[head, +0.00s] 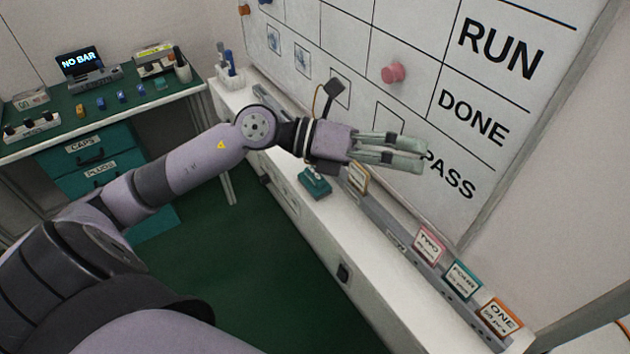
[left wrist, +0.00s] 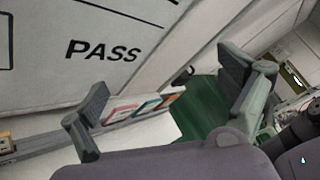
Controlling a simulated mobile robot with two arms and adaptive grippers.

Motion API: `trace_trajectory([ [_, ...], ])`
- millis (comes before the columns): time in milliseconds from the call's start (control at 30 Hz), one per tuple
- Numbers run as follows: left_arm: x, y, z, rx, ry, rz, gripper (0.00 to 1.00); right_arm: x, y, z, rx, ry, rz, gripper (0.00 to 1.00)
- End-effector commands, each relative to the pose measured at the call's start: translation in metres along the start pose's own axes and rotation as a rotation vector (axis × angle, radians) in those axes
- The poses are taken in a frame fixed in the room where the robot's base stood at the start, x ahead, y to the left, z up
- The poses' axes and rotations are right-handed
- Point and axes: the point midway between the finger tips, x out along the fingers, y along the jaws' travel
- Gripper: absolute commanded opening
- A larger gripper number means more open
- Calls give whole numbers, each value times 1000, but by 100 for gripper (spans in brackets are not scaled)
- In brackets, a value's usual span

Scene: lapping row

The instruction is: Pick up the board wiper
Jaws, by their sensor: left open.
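A teal block with a dark top, which looks like the board wiper (head: 314,182), lies on the white ledge (head: 290,165) below the whiteboard in the head view. It does not show in the left wrist view. My left gripper (head: 420,153) is open and empty, with its fingers pointing right in front of the whiteboard. It is above and to the right of the wiper, clear of it in the picture. Its two spread fingers also show in the left wrist view (left wrist: 168,78). My right gripper is not in view.
The whiteboard (head: 470,90) rises behind my left gripper, with a pink knob (head: 393,73) on it. A grey rail on the ledge holds several cards, including an orange one (head: 501,317). A cup of pens (head: 230,75) stands at the ledge's far end. A green desk (head: 110,105) is at left.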

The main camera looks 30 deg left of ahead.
Motion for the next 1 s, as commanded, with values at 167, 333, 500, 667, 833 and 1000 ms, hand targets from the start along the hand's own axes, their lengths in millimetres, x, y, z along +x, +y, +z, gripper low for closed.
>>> trace_trajectory([
  [167, -67, 80, -8, 246, 360, 450, 94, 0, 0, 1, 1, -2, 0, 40],
  [333, -151, 125, 9, 305, 546, 809, 94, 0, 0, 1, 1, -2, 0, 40],
  [500, -192, 137, 18, 300, 610, 966, 94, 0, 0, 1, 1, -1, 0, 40],
  [667, -186, 155, 9, 295, 620, 975, 94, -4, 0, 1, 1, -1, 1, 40],
  [833, -170, 186, -4, 294, 617, 972, 94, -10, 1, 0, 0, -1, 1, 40],
  [1000, -155, 216, -16, 295, 617, 971, 94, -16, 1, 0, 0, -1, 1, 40],
])
